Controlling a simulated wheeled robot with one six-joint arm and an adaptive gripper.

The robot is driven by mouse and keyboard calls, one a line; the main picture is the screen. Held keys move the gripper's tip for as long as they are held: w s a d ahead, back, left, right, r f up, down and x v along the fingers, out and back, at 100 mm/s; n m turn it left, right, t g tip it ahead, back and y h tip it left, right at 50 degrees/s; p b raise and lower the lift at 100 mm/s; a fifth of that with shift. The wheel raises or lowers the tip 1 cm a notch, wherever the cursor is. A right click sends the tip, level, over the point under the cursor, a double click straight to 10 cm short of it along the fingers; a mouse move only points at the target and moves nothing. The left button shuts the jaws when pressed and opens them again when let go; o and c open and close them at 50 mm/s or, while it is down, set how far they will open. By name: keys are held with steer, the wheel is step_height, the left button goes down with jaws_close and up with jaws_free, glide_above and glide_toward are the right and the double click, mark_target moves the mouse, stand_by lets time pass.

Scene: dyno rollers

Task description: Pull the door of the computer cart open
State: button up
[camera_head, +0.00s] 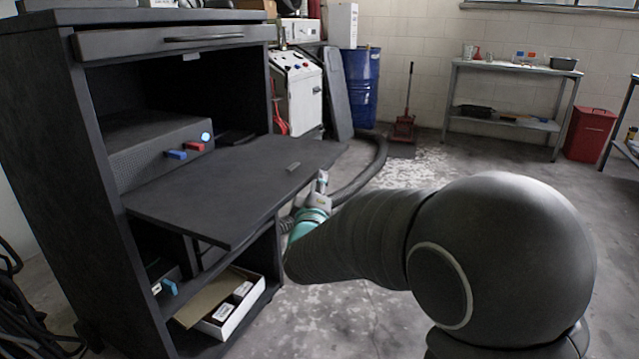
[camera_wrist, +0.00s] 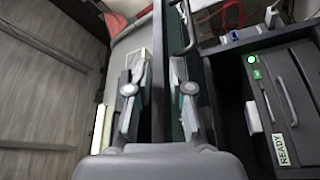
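The black computer cart (camera_head: 45,130) stands at the left in the head view. Its door (camera_head: 215,205) is a flat black panel standing out nearly level from the cart front, with the compartment open behind it. My gripper (camera_head: 318,188) is at the panel's outer right edge, partly hidden by my arm and the panel. In the wrist view the fingers of my gripper (camera_wrist: 159,92) stand on both sides of the thin dark panel edge (camera_wrist: 158,40) and appear closed on it. A small grey piece (camera_head: 293,167) shows on the panel top; I cannot tell whether it is a fingertip.
A shut drawer (camera_head: 190,40) is above the door. A computer box (camera_head: 150,150) sits inside the compartment, and a white carton (camera_head: 232,308) lies low in the cart. A white machine (camera_head: 298,95) and a blue barrel (camera_head: 361,85) stand behind. The floor to the right is mostly clear.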

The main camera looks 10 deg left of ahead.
steer(key=s+f+b, duration=0.2)
steer(key=s+f, duration=0.1)
steer(key=s, duration=1.1)
steer(key=shift+s, duration=0.25)
stand_by(1.0)
steer(key=shift+a+f, duration=0.1)
stand_by(0.4)
